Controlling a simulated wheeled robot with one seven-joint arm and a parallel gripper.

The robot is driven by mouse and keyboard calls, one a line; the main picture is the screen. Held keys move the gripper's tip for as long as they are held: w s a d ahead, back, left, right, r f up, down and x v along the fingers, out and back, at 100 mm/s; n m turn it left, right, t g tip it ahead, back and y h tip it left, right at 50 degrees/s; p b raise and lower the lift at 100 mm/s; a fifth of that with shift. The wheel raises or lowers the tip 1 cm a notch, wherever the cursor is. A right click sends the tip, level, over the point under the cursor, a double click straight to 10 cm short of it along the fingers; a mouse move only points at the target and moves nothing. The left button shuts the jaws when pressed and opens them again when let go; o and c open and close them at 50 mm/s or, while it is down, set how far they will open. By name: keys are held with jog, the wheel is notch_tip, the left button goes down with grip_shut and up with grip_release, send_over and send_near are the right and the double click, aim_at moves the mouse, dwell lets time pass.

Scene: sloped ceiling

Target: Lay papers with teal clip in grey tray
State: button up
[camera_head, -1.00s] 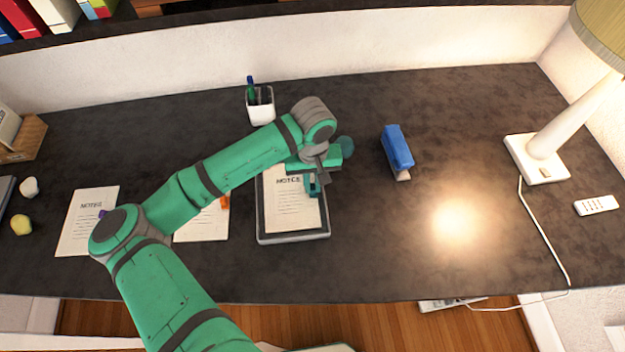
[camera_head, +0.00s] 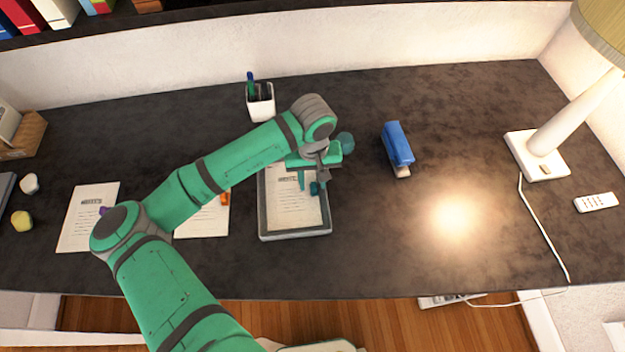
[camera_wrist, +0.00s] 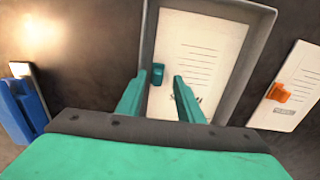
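The papers (camera_head: 295,212) lie flat inside the grey tray (camera_head: 294,236), under my gripper (camera_head: 309,183). In the wrist view the papers (camera_wrist: 205,50) rest within the tray's raised rim (camera_wrist: 255,55). The teal clip (camera_wrist: 157,74) sits on one long edge of the papers. My gripper (camera_wrist: 158,82) is open, with its two teal fingers apart and the clip showing in the gap near their tips. In the head view my gripper and arm hide the top of the papers and part of the tray.
Papers with an orange clip (camera_head: 224,199) lie left of the tray, and papers with a purple clip (camera_head: 103,211) farther left. A blue stapler (camera_head: 397,146) stands right of the tray. A pen cup (camera_head: 260,103) is behind it. The desk's right middle is clear.

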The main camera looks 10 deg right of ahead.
notch_tip(320, 180, up, 10)
jog(key=shift+r, duration=0.25)
dwell(0.7)
